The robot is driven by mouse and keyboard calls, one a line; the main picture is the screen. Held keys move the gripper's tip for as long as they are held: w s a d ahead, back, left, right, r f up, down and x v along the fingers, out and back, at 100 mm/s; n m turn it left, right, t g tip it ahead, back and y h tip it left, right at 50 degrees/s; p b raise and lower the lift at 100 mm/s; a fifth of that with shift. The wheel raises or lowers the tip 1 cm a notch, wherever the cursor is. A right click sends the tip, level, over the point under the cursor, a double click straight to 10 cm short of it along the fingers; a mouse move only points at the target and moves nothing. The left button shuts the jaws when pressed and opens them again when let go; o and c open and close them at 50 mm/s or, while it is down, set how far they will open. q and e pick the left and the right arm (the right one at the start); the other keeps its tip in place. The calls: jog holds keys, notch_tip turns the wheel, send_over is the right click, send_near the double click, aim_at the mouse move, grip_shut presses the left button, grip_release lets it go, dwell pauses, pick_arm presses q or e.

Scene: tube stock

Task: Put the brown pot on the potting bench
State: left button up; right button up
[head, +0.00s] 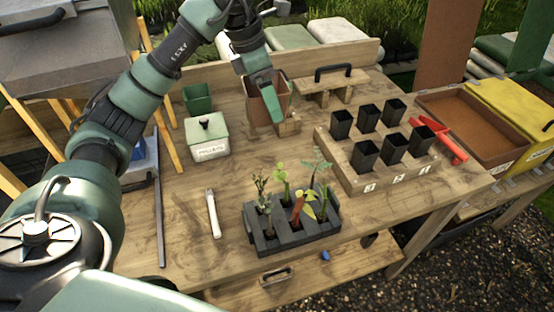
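The brown pot (283,88) is at the back middle of the wooden potting bench (190,235), upright, directly behind my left gripper. A small wooden block or stand (288,127) shows at its foot; I cannot tell whether the pot rests on it. My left gripper (268,106) reaches down from above, with a green finger across the pot's front face. Its other finger is hidden, so I cannot tell whether it grips the pot. My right gripper is not in view.
A green pot (197,98) and labelled box (207,141) stand left of the brown pot. A wooden tool with a black handle (333,84), a rack of black pots (365,181), a red scoop (443,142) and a seedling tray (293,236) occupy the right and front.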

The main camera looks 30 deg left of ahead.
pick_arm(q)
jog(key=shift+w+a+f+n, duration=0.15)
jog(key=shift+a+f+n, duration=0.25)
jog(key=shift+n, duration=0.1)
jog(key=f+p, duration=0.1)
jog(key=f, duration=0.8)
jog(key=f+p, duration=0.1)
jog(key=f, duration=0.4)
jog(key=shift+s+f+p, duration=0.2)
jog(key=shift+s+p, duration=0.05)
jog(key=shift+p, duration=0.1)
jog(key=x, duration=0.3)
jog(key=shift+s+a+f+p, duration=0.2)
jog(key=shift+s+p, duration=0.1)
jog(key=shift+p, duration=0.1)
jog(key=shift+f, duration=0.4)
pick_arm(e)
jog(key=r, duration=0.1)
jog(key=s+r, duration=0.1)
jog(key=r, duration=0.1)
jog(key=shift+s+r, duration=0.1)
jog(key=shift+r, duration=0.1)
